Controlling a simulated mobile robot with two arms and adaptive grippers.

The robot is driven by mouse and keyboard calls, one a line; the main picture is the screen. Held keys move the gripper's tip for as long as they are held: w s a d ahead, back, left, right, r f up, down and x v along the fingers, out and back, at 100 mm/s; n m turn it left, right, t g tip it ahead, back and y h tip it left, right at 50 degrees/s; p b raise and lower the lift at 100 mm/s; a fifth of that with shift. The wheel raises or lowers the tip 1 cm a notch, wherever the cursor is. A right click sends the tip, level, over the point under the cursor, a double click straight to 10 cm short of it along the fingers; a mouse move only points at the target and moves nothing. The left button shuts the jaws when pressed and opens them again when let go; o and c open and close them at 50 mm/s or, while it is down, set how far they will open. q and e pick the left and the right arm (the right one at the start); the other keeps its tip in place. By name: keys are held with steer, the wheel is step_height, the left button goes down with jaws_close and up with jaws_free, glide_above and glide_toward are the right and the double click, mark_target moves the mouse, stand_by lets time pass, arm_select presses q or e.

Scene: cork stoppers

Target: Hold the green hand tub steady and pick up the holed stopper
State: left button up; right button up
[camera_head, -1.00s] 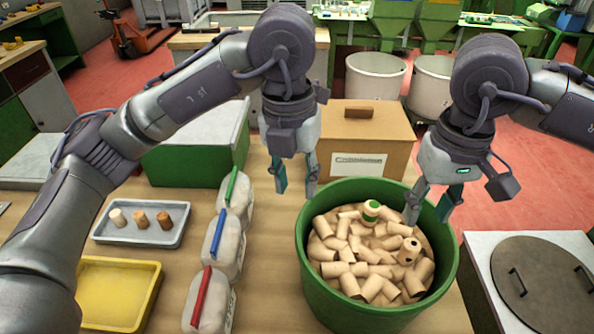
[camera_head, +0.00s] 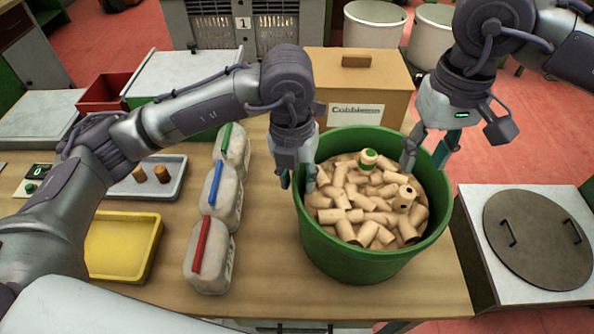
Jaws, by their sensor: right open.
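The green tub (camera_head: 357,262) stands on the wooden table, full of cork stoppers. The holed stopper (camera_head: 405,194) lies on top of the heap at the right, a dark hole showing in it. A green-banded stopper (camera_head: 368,160) stands out at the back of the heap. My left gripper (camera_head: 298,180) is at the tub's left rim, one finger on the outer side and one on the inner side. A gap shows between its fingers; contact with the rim cannot be told. My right gripper (camera_head: 428,153) is open and empty above the tub's back right rim.
Several white jugs with coloured handles (camera_head: 208,258) stand left of the tub. A yellow tray (camera_head: 120,245) and a grey tray with stoppers (camera_head: 172,183) lie further left. A cardboard box (camera_head: 362,85) is behind the tub. A round lid (camera_head: 537,240) is at the right.

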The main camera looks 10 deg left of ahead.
arm_select(q)
jaws_close()
arm_select(e)
steer(key=shift+o, duration=0.3)
